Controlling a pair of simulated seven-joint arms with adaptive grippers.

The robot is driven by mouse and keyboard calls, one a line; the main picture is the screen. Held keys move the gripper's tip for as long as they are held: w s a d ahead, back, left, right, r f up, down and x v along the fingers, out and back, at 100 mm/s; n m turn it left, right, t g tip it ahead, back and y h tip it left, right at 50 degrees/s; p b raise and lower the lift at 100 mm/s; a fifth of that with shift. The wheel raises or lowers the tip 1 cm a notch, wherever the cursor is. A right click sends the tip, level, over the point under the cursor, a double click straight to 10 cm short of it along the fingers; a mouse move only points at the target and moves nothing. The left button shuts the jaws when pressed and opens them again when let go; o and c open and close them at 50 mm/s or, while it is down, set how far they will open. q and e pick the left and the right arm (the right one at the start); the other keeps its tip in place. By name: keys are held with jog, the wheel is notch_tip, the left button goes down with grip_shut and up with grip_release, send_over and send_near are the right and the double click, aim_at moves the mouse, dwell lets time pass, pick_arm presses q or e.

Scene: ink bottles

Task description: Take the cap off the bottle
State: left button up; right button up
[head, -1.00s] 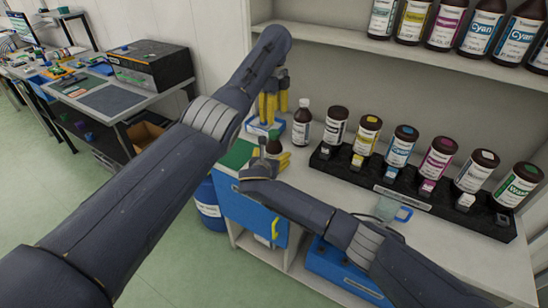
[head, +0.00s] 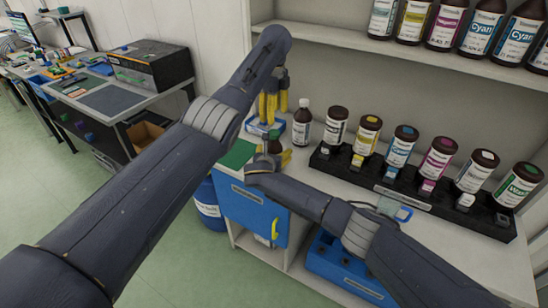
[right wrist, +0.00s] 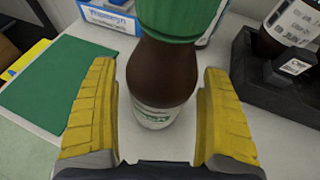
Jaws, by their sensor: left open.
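A brown bottle with a ridged green cap (right wrist: 178,22) stands upright on the worktop in the right wrist view. Its body (right wrist: 160,75) is between the two yellow fingers of my right gripper (right wrist: 160,95), with narrow gaps on both sides, so the gripper is open around it. In the head view the bottle (head: 274,146) is partly hidden by my right wrist, and the right gripper's yellow fingers (head: 285,157) show beside it. My left gripper (head: 272,106) is open and points down above and behind the bottle.
A white-capped brown bottle (head: 302,124) stands close to the right. A black rack (head: 400,190) holds several ink bottles further right. A green mat (head: 238,154) lies on the left. A blue-and-white box (right wrist: 110,15) is behind the bottle. A shelf (head: 330,36) hangs above.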

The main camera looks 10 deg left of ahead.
aim_at(274, 132)
grip_shut()
pick_arm(q)
jog(key=m, duration=1.3)
jog(key=shift+m, duration=0.3)
jog(key=m, duration=0.4)
jog(key=shift+f, duration=4)
